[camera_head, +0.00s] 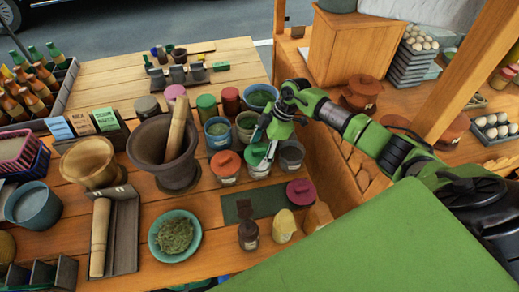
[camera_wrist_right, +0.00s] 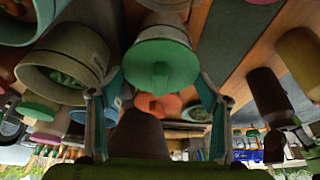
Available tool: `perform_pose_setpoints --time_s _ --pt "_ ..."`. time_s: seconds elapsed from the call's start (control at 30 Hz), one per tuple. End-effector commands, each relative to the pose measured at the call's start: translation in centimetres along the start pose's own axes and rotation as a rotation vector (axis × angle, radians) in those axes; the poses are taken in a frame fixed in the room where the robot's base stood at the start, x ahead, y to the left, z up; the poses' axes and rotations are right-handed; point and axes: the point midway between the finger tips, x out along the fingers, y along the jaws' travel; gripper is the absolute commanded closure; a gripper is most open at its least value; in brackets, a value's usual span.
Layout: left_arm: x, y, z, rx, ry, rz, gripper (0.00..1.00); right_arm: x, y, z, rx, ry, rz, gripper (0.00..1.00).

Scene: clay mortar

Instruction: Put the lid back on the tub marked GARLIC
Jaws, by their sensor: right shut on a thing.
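My right gripper (camera_head: 262,154) is shut on a green lid (camera_head: 256,154), with its fingers on either side of the rim. I cannot read any GARLIC label. My left gripper is not in view.
Open tubs (camera_head: 218,130) crowd behind. A pink lid (camera_head: 300,191) and a dark green mat (camera_head: 240,207) are in front. A stone mortar (camera_head: 165,160) stands left.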

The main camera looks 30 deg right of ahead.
Motion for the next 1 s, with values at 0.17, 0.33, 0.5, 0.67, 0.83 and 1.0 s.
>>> perform_pose_setpoints --time_s 0.17,0.33,0.5,0.67,0.83,1.0 --pt "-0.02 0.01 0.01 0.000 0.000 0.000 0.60 -0.01 0.01 -0.02 0.000 0.000 0.000 0.45" --pt "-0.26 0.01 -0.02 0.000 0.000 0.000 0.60 -0.06 0.01 -0.03 0.000 0.000 0.000 0.45" --pt "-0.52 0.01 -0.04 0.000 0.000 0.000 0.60 -0.02 0.01 -0.02 0.000 0.000 0.000 0.45" --pt "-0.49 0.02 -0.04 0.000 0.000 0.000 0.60 0.06 0.00 0.01 -0.001 0.000 0.000 0.45" --pt "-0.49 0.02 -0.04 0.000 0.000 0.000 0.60 0.06 0.00 0.01 0.000 0.000 0.000 0.45" --pt "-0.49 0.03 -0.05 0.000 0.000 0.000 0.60 0.05 0.00 0.01 0.000 0.000 0.000 0.11"
